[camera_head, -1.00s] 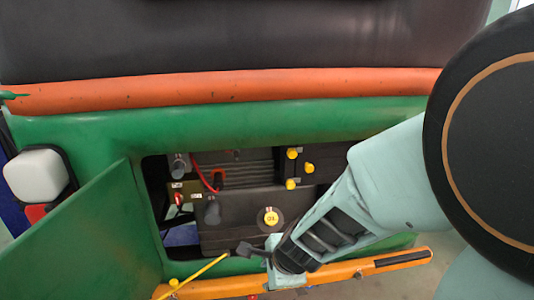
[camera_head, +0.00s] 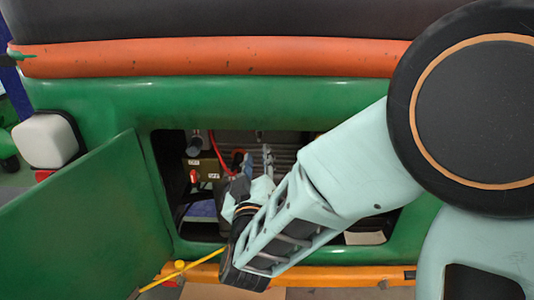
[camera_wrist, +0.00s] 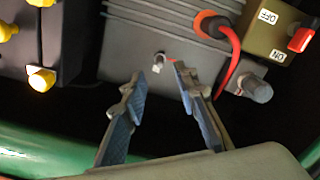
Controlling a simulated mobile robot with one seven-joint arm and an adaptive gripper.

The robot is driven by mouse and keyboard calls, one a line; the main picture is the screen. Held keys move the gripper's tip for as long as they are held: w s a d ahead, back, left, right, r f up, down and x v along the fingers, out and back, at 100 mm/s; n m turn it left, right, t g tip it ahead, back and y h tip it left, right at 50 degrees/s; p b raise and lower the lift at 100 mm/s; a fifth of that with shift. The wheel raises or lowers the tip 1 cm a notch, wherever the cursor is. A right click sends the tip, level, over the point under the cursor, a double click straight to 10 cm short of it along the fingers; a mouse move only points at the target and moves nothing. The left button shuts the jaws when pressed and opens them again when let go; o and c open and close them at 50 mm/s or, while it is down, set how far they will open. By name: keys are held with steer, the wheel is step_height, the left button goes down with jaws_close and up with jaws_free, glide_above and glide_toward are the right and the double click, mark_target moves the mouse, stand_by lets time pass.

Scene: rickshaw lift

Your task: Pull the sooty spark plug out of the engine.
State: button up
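A small metal stub (camera_wrist: 160,60), apparently the spark plug, stands out of the grey finned engine block (camera_wrist: 125,38) in the wrist view. It is small and partly dark, so I cannot tell how sooty it is. My gripper (camera_wrist: 160,76) is open, with its two blue-padded fingers on either side of the line to the stub. The fingertips look just short of it, and nothing is between the pads. In the head view my gripper (camera_head: 259,163) reaches into the engine bay, and my arm covers much of the engine.
A red cable with a boot (camera_wrist: 216,24) lies near the right finger. An ON/OFF switch box (camera_wrist: 270,28) and a grey knob (camera_wrist: 256,88) are beside it. Yellow caps (camera_wrist: 40,78) are at the left. The green hatch door (camera_head: 75,220) stands open beside the bay.

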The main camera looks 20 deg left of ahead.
mark_target(259, 142)
steer(key=x, duration=0.8)
steer(key=shift+w+r, duration=0.1)
steer(key=shift+r, duration=0.05)
steer(key=shift+x, duration=0.85)
steer(key=shift+r, duration=0.1)
jaws_close()
